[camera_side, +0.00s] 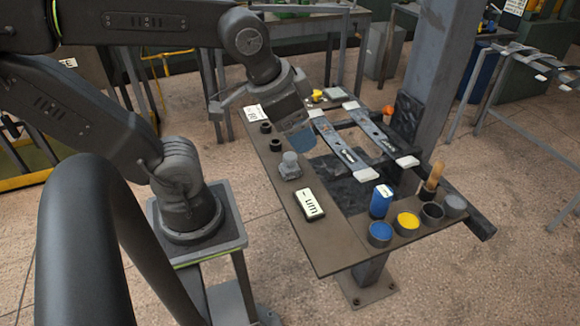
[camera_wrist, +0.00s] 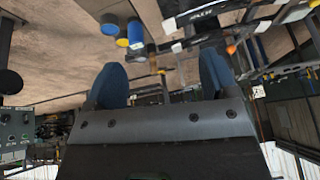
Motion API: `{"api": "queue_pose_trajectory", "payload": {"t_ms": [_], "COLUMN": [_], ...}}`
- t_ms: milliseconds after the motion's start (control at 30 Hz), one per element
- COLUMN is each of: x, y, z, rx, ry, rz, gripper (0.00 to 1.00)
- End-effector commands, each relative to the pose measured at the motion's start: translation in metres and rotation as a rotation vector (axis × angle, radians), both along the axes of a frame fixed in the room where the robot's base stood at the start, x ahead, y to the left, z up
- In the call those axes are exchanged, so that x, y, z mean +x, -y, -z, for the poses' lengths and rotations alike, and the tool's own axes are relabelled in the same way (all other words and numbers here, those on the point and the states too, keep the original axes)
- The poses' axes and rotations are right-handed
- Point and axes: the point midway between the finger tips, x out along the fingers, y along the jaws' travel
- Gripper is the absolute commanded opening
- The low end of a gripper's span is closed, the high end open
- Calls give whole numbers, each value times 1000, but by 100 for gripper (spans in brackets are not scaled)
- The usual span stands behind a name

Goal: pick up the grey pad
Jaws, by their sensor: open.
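My gripper (camera_side: 301,139) hangs over the left side of the bench in the side view, with its blue fingers down and partly hidden behind its own body. In the wrist view my gripper (camera_wrist: 162,76) is open, with its two blue fingers apart and nothing between them. A round, low piece with a grey top (camera_side: 455,206) stands at the bench's right front corner. A flat grey square (camera_side: 336,94) lies at the back of the bench. I cannot tell for certain which of these is the grey pad. Both are well apart from my gripper.
Two long dark bars (camera_side: 343,145) cross the bench. A labelled block (camera_side: 309,205) and a grey knob (camera_side: 290,167) sit nearer.

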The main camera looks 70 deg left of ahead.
Motion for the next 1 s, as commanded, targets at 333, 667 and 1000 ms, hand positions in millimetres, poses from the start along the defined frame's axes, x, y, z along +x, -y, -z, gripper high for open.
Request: {"api": "queue_pose_trajectory", "payload": {"t_ms": [333,667,1000], "x": [26,35,31], "y": [-48,-76,-90], "z": [33,51,103], "rx": [375,451,447], "ry": [-401,-611,-621], "rz": [737,1175,1192], "gripper": [79,79,79]}}
